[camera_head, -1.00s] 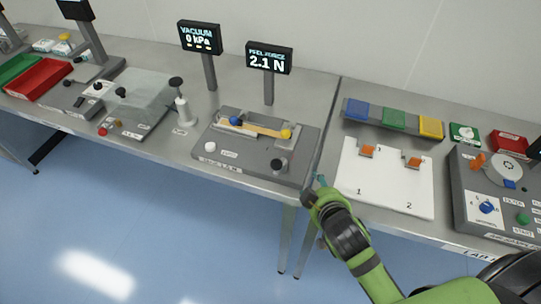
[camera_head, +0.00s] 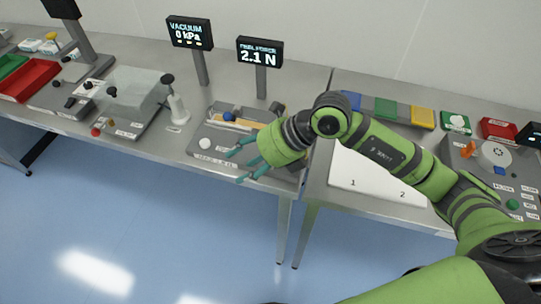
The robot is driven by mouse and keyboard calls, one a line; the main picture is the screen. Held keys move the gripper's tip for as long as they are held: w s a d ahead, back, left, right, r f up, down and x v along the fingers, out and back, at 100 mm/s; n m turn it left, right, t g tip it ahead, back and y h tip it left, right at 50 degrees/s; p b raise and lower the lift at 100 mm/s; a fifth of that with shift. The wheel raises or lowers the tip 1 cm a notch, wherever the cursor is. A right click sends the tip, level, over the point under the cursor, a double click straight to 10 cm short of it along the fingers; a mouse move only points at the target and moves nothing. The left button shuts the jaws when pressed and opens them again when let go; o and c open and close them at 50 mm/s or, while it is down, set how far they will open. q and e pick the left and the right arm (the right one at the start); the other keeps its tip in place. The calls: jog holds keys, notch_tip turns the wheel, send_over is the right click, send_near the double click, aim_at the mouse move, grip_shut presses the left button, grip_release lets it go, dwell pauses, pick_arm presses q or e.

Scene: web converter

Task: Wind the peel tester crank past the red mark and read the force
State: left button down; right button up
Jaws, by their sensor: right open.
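The peel tester (camera_head: 212,150) is a grey bench unit with a blue knob (camera_head: 228,116), a yellow strip and a white button (camera_head: 205,143) on it. Its display (camera_head: 260,52) above reads 2.1 N. My right gripper (camera_head: 242,166) is open and empty, its teal fingers over the front edge of the tester and pointing left. My right wrist and forearm hide the tester's right part, including the dark crank knob and yellow ball. No red mark can be made out. My left gripper is not in view.
A vacuum display (camera_head: 189,33) reading 0 kPa stands left of the tester's display, above a clear-covered unit (camera_head: 128,98). A white board (camera_head: 350,176) lies right, partly under my arm. Blue floor is open in front of the tables.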

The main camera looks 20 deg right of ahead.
jog(key=w+d+f+h, duration=0.25)
jog(key=d+h, duration=0.25)
jog(key=d, duration=0.4)
jog(key=shift+m+t, duration=0.3)
jog(key=shift+t, duration=0.1)
jog(key=p+x, duration=0.1)
jog(key=x, duration=0.1)
jog(key=p+x, duration=0.2)
jog(key=x, duration=0.1)
jog(key=shift+w+f, duration=0.2)
jog(key=shift+w, duration=0.1)
jog(key=shift+w+a+f, duration=0.1)
jog(key=shift+w+f, duration=0.05)
jog(key=shift+f, duration=0.35)
grip_shut()
